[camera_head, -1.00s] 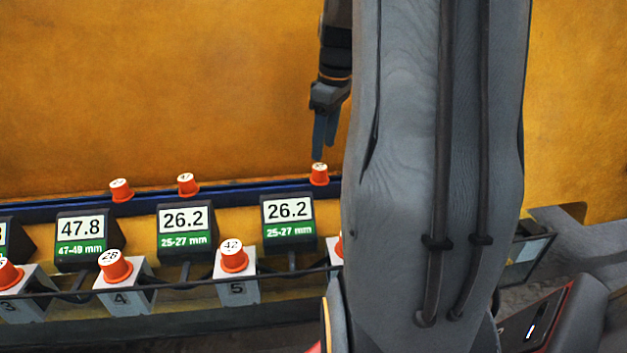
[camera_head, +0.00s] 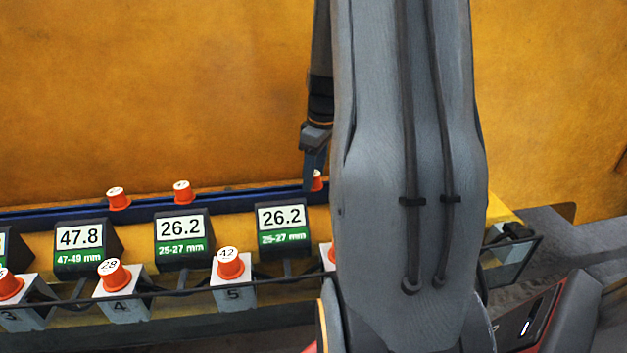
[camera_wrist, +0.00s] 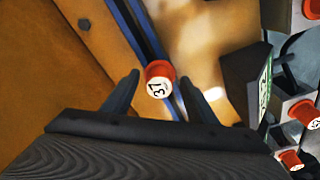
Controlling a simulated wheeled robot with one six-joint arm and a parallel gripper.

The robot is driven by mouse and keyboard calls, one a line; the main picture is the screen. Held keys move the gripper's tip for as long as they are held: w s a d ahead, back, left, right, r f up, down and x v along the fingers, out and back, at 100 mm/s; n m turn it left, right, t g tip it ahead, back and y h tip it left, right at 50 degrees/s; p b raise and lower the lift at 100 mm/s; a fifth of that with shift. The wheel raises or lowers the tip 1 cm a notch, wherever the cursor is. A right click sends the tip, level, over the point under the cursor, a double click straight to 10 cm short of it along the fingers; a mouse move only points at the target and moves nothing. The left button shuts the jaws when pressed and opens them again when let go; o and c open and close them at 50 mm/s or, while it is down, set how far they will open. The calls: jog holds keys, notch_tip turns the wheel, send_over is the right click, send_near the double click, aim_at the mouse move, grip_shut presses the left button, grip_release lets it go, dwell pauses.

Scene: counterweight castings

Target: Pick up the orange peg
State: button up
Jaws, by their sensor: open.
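In the wrist view an orange peg (camera_wrist: 159,72) with a white top marked 37 stands between the two fingers of my gripper (camera_wrist: 160,92). The fingers are open, with a gap on each side of the peg. In the head view my gripper (camera_head: 315,172) points down at the blue rail, and the orange peg (camera_head: 317,182) shows beside it, partly hidden by my arm. Two similar orange pegs stand further left on the rail, one at the middle (camera_head: 182,192) and one more to the left (camera_head: 118,199).
Dark display boxes reading 47.8 (camera_head: 80,237), 26.2 (camera_head: 181,226) and 26.2 (camera_head: 282,217) stand in front of the blue rail (camera_head: 245,194). Nearer are numbered grey blocks with orange pegs, such as the peg marked 42 (camera_head: 230,264). An orange-yellow wall (camera_head: 150,90) rises behind.

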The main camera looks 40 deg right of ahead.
jog(key=c, duration=1.2)
jog(key=shift+o, duration=0.2)
jog(key=shift+r, duration=0.1)
notch_tip(320, 180, up, 10)
jog(key=b, duration=0.2)
